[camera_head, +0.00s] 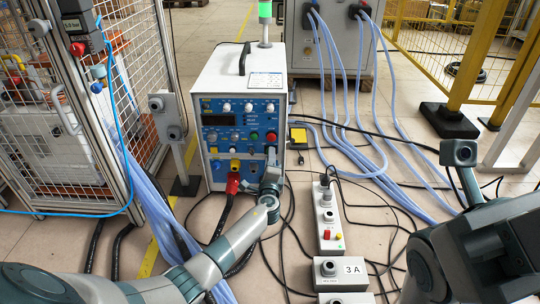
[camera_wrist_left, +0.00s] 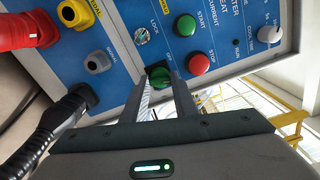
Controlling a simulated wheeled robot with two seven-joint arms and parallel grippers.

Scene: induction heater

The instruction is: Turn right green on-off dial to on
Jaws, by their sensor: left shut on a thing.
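The induction heater (camera_head: 238,76) is a white box with a blue front panel, standing on the floor in the head view. The green on-off dial (camera_wrist_left: 158,74) is at the panel's lower edge in the left wrist view, below the green start button (camera_wrist_left: 185,25) and beside the red stop button (camera_wrist_left: 199,63). My left gripper (camera_wrist_left: 160,84) is shut on the dial, with one finger on each side. In the head view my left gripper (camera_head: 271,163) is at the panel's lower right and hides the dial. My right gripper is not visible; only my right arm shows.
A red plug (camera_head: 233,183) with a dark cable hangs from the panel left of my gripper. A grey power strip (camera_head: 329,218) lies on the floor to the right, among black cables. Blue hoses (camera_head: 345,115) run behind. A mesh fence (camera_head: 130,50) stands at left.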

